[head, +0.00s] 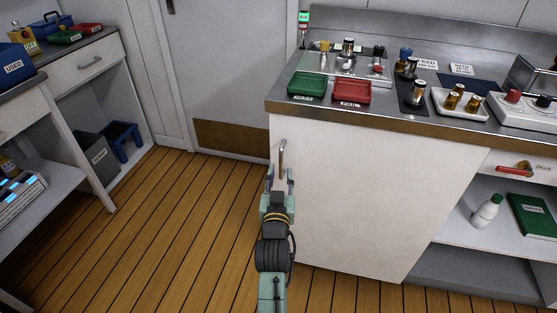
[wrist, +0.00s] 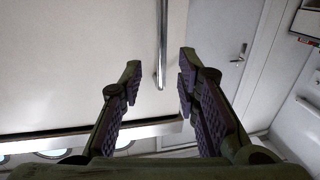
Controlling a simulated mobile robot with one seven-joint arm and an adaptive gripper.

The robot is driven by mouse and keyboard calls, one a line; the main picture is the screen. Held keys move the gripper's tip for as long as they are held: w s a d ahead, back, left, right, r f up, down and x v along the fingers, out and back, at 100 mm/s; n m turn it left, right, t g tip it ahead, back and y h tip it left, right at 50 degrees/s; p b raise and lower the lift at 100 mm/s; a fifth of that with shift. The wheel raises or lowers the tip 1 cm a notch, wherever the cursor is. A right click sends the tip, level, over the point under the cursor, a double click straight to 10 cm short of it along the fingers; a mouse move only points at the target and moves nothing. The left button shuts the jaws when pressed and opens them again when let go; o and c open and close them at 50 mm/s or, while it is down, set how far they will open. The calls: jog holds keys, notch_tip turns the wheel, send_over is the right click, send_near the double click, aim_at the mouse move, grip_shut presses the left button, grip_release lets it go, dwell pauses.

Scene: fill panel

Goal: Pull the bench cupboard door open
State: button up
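The bench cupboard door (head: 370,195) is a plain white panel below the steel worktop, and it looks closed. Its metal bar handle (head: 282,152) is upright near the door's upper left edge. My gripper (head: 278,175) is just below the handle in the head view. In the wrist view the door (wrist: 75,60) fills the upper left and the handle (wrist: 161,45) stands beyond the fingertips. My gripper (wrist: 160,82) is open there, with its two padded fingers apart and the handle's end lined up between them. I see no contact with the handle.
The worktop edge (head: 400,128) juts out above the door. Green (head: 307,85) and red (head: 351,91) trays stand on it. Open shelves with a white bottle (head: 486,212) lie to the right. The wooden floor (head: 170,230) is clear on the left.

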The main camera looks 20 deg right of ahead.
aim_at(281, 163)
jog(key=p+x, duration=0.1)
jog(key=x, duration=0.5)
jog(key=shift+w, duration=0.1)
grip_shut()
dwell(0.7)
